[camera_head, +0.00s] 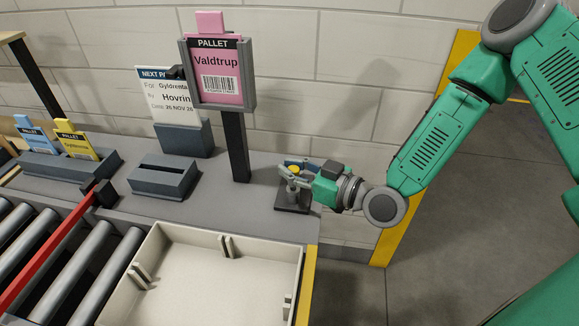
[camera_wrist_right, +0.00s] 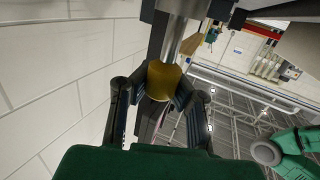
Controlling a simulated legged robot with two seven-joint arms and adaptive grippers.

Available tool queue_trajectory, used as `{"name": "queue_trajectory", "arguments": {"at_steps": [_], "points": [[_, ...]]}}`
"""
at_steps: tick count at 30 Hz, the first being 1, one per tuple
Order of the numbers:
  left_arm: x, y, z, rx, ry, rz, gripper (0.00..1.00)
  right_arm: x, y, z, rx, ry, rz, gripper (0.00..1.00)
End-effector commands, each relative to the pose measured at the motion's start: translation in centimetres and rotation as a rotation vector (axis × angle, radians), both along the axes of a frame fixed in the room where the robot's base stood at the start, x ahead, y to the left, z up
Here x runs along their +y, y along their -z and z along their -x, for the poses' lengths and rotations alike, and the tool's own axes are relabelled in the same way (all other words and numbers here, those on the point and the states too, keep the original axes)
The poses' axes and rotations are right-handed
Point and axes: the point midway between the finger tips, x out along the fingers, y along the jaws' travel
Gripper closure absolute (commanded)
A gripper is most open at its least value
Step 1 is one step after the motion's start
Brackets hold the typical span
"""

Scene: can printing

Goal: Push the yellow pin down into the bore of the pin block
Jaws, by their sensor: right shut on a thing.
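The yellow pin (camera_head: 295,168) shows as a small yellow spot between the fingers of my right gripper (camera_head: 293,172) in the head view. In the right wrist view the yellow pin (camera_wrist_right: 163,80) is a short gold cylinder held between the two dark fingers, and my right gripper (camera_wrist_right: 160,88) is shut on it. The pin block stands under the gripper on a dark base plate (camera_head: 293,200) at the right end of the grey bench. The fingers hide much of the block, and I cannot see the bore or how deep the pin sits. My left gripper is not in view.
A pink pallet card (camera_head: 219,75) stands on a dark post left of the block. A grey slotted holder (camera_head: 162,178) and a card rack (camera_head: 60,168) stand further left. A beige tray (camera_head: 205,275) and rollers (camera_head: 85,265) lie in front. The wall is close behind.

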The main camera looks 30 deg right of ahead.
Motion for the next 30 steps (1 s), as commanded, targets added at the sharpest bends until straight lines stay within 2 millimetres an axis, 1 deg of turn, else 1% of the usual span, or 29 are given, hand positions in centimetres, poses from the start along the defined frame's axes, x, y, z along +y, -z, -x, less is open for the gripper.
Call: {"name": "queue_trajectory", "arguments": {"at_steps": [28,30], "points": [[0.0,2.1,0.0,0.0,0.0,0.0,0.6,0.0,2.5,0.0,0.0,0.0,0.001,1.0],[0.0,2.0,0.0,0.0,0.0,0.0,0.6,0.0,2.3,0.0,-0.001,0.0,0.0,0.7]]}}
